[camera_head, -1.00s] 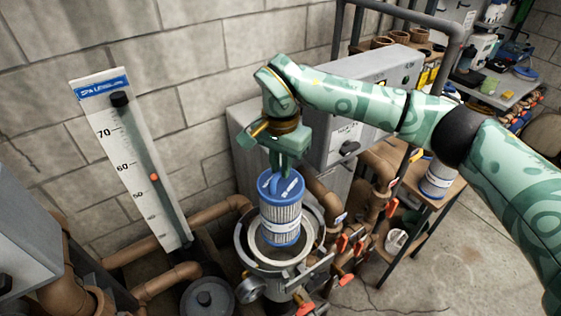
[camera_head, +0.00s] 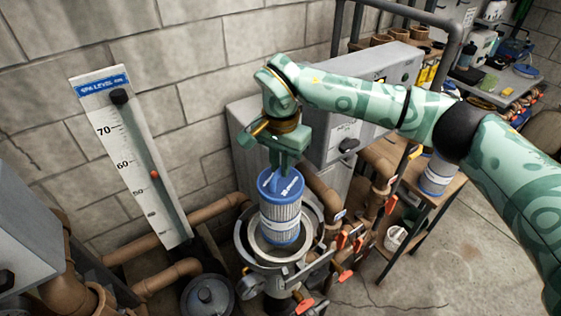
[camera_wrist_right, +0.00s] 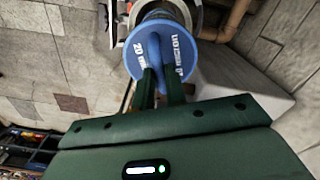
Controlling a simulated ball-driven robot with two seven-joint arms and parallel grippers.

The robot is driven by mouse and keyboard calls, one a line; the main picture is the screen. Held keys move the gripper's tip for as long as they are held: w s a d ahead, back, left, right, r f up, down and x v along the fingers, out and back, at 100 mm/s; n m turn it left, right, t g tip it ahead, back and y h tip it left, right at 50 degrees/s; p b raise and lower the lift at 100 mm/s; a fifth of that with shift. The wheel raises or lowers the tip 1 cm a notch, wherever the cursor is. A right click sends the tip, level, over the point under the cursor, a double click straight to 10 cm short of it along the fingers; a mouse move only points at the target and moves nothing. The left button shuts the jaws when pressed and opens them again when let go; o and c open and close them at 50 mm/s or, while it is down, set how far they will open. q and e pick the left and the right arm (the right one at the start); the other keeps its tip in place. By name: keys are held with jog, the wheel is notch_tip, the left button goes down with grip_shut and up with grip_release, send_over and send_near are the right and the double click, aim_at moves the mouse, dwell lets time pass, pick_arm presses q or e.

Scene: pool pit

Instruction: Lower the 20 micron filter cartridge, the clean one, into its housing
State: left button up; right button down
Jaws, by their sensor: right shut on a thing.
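The 20 micron filter cartridge (camera_head: 281,209) is a pleated white cylinder with a blue cap and a blue lower band. Its cap (camera_wrist_right: 128,50) reads "20 MICRON" in the right wrist view. My right gripper (camera_head: 281,172) is shut on the blue loop handle on the cap, and the handle (camera_wrist_right: 155,52) shows between the fingers in the wrist view. The cartridge hangs roughly upright over the round metal housing (camera_head: 245,240), its lower end within the outline of the open mouth. I cannot tell how deep it is or whether it touches the rim. My left gripper is not in view.
A level gauge board (camera_head: 137,160) stands left of the housing. Brown pipes (camera_head: 222,210) and orange-handled valves (camera_head: 343,240) crowd both sides. A grey cabinet (camera_head: 372,90) stands behind. Another blue-and-white cartridge (camera_head: 437,177) stands on a wooden shelf at the right.

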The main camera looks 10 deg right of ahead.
jog(key=shift+r, duration=0.1)
dwell(0.5)
jog(key=shift+f+b, duration=7)
jog(key=shift+f, duration=5.25)
jog(key=shift+f+b, duration=0.7)
jog(key=shift+f, duration=0.45)
jog(key=c, duration=1.3)
grip_release()
jog(key=shift+c, duration=0.2)
